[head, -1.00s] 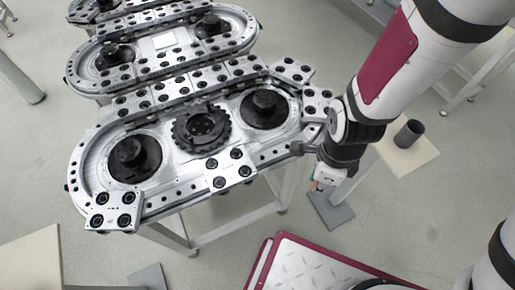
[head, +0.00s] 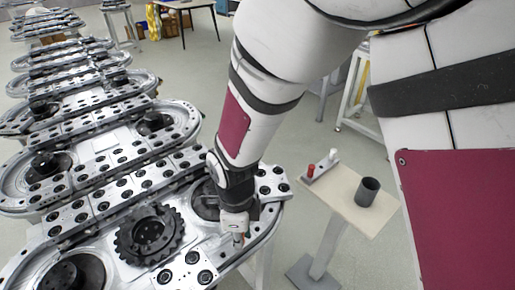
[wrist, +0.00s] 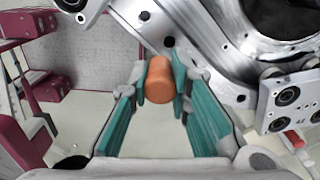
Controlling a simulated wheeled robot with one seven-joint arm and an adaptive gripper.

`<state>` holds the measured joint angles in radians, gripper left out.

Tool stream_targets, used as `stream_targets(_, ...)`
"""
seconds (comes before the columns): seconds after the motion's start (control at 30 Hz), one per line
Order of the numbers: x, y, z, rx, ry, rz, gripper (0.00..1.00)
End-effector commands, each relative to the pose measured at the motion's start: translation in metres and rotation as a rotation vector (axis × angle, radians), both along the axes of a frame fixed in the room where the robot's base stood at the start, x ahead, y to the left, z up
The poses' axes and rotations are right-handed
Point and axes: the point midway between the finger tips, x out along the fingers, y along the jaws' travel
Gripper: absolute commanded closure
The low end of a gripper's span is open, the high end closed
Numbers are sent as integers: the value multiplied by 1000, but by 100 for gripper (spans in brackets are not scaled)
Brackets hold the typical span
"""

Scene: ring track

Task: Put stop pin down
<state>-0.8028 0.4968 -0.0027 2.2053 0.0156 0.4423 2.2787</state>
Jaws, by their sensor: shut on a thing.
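The stop pin (wrist: 159,80) is an orange cylinder held between the teal finger pads of my gripper (wrist: 160,88) in the wrist view. Behind it in that view are the metal rim of the ring track (wrist: 215,75) and a small dark round spot (wrist: 145,15) on it. In the head view my gripper (head: 238,240) points down at the right end of the nearest track (head: 228,252). The pin is mostly hidden there. I cannot tell whether its lower end touches the track.
A beige stand (head: 345,200) at the right bears a dark cup (head: 367,191), a red pin (head: 310,170) and a white pin (head: 333,154). A black gear (head: 150,235) sits on the track. A roller plate (wrist: 288,92) is close by on the right in the wrist view.

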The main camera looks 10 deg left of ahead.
Motion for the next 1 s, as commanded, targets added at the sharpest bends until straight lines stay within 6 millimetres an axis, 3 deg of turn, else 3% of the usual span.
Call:
stream_targets(0.1,8,12,-1,0,0,0,100)
stream_targets(0.27,10,15,-6,-2,1,-1,100)
stream_targets(0.53,9,14,-36,-2,2,-1,100)
stream_targets(0.9,9,15,-40,-1,1,-1,100)
stream_targets(0.93,10,15,-40,-1,0,-1,75)
stream_targets(1.0,10,15,-40,-1,0,-1,62)
